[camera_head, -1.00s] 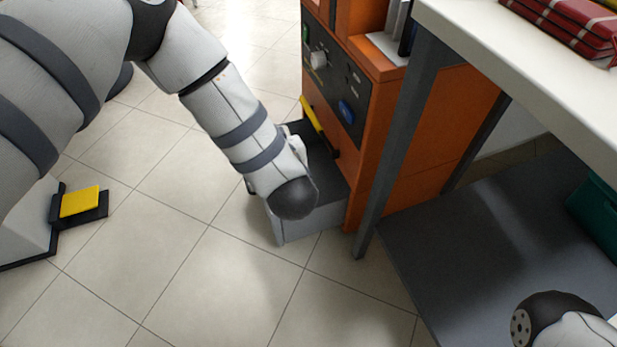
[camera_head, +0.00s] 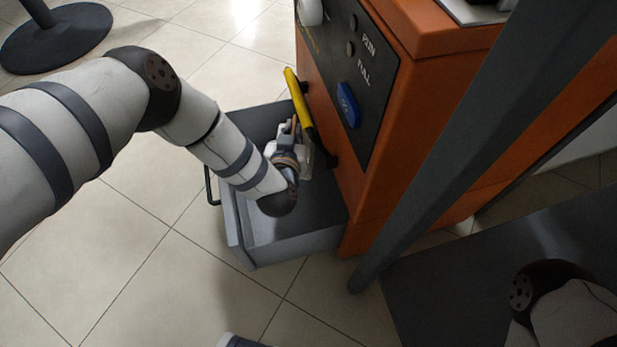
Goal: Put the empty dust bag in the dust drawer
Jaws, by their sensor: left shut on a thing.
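The grey dust drawer (camera_head: 290,247) is pulled out low from the front of the orange machine (camera_head: 405,125). My left arm reaches over it, and my left gripper (camera_head: 291,128) is over its inside, beside a yellow bar handle (camera_head: 299,103) on the machine. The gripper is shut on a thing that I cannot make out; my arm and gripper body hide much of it. I cannot pick out the empty dust bag. My right arm shows at the lower right, but its gripper is out of view.
A black round stand base (camera_head: 60,38) is on the floor at the top left. The tiled floor left of the drawer is clear.

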